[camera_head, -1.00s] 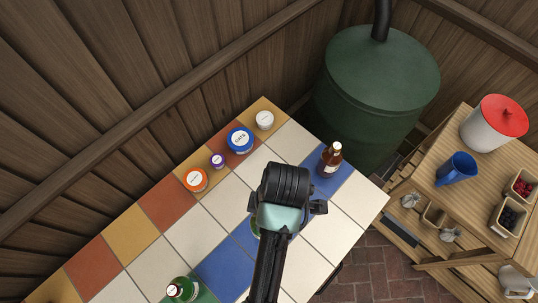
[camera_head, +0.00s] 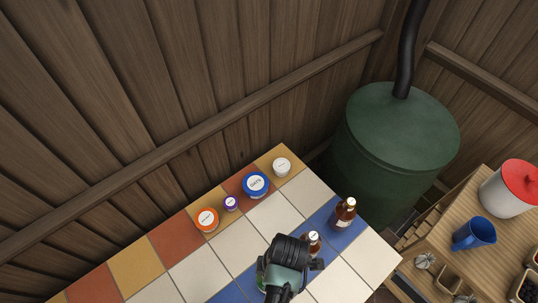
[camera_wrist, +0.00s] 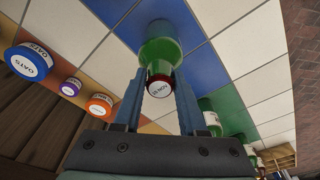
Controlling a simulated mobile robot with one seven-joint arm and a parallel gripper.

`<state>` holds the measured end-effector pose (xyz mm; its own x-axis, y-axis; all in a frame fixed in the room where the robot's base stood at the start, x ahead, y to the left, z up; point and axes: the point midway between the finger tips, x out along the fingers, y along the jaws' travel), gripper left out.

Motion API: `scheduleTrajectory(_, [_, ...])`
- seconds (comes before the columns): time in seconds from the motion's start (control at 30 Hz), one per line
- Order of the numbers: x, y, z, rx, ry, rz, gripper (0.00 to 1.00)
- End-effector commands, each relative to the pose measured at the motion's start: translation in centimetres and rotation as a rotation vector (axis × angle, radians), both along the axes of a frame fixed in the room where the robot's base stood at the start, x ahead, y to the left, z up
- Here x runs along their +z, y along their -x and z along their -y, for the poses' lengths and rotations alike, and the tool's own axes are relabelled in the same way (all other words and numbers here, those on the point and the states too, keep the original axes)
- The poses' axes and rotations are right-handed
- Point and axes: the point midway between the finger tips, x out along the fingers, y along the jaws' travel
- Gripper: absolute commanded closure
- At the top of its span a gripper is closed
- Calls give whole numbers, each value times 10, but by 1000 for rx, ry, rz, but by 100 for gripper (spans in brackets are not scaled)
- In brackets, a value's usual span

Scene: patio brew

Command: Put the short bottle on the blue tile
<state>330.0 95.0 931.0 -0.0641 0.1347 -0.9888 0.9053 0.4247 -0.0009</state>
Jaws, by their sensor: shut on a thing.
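My gripper (camera_head: 285,284) is at the lower middle of the head view, over the tiled table. In the wrist view its fingers are closed on the neck of a green bottle (camera_wrist: 160,47) with a red-and-white cap. A blue tile (camera_wrist: 183,17) shows right behind this bottle, but I cannot tell whether its base touches it. A brown bottle (camera_head: 343,212) stands on a blue tile (camera_head: 322,217) at the right. Another brown bottle (camera_head: 313,240) stands close behind my gripper, partly hidden by it.
Jars with orange (camera_head: 206,219), purple (camera_head: 231,203), blue (camera_head: 256,184) and white (camera_head: 282,167) lids line the back row. More green bottles (camera_wrist: 211,122) stand to the right in the wrist view. A green barrel (camera_head: 400,130) and a wooden shelf with a blue mug (camera_head: 474,233) are beyond.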

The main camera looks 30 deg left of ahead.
Motion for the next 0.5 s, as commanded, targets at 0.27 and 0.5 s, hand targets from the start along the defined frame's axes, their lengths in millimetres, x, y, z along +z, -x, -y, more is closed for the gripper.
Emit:
scheduleTrajectory(0.27, [-2,-1,0,0,-1,3,100])
scheduleTrajectory(0.5, [-5,0,0,0,0,1,43])
